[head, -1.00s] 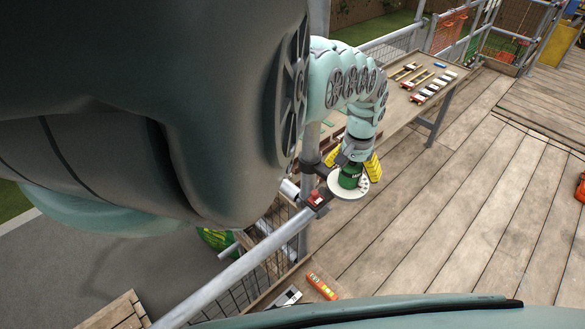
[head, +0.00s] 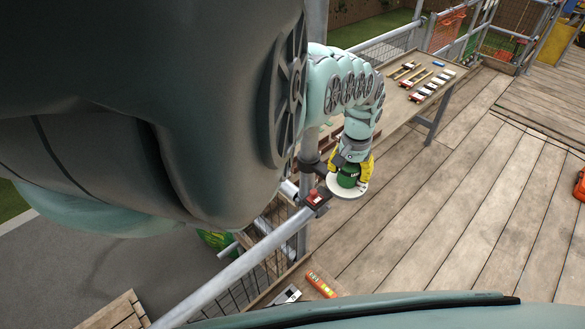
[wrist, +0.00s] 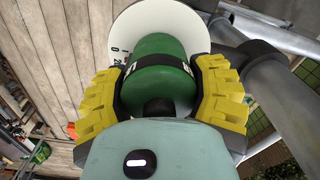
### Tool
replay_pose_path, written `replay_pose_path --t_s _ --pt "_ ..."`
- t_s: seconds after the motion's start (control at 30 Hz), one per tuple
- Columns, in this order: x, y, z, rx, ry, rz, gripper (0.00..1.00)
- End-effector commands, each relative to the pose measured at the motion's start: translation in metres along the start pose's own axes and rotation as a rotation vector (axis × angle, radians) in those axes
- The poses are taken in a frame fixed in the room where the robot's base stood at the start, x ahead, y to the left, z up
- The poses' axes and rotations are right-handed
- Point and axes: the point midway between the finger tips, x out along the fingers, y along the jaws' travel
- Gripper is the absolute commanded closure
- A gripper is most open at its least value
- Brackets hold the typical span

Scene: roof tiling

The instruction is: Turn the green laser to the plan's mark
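The green laser (head: 348,175) is a short green cylinder standing on a round white dial plate (head: 346,192). The plate is clamped at a scaffold post by the rail. My gripper (head: 350,172) comes down from above, with its yellow fingers on both sides of the laser. In the wrist view, the black finger pads press against the sides of the green laser (wrist: 160,77). Small dark marks show on the left rim of the white dial plate (wrist: 122,40). Part of the dial and the laser's front are hidden by my gripper. I cannot make out the plan or its mark.
A wooden bench (head: 399,97) behind holds several small tools and blocks. A red clamp (head: 317,198) sits on the metal rail (head: 240,265) beside the dial. An orange-red level (head: 321,284) lies below on the boards. The plank deck (head: 430,220) on the right is mostly clear.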

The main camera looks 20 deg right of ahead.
Motion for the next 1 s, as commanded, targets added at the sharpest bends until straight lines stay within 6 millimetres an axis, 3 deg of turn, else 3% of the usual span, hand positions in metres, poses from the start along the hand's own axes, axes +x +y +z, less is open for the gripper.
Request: replay_pose_path --t_s 0.17,0.5,0.8,0.83,1.0 --pt "-0.0009 0.0012 0.0000 0.002 -0.001 0.001 0.76" --pt "0.0009 -0.0005 0.0010 -0.137 -0.006 0.001 0.76" --pt "-0.0002 -0.0005 0.0013 -0.151 -0.006 0.004 0.76" --pt "-0.0003 -0.0004 0.0012 -0.151 -0.006 0.004 0.35" --pt "-0.0001 -0.0011 0.0009 -0.151 -0.005 0.003 0.18"
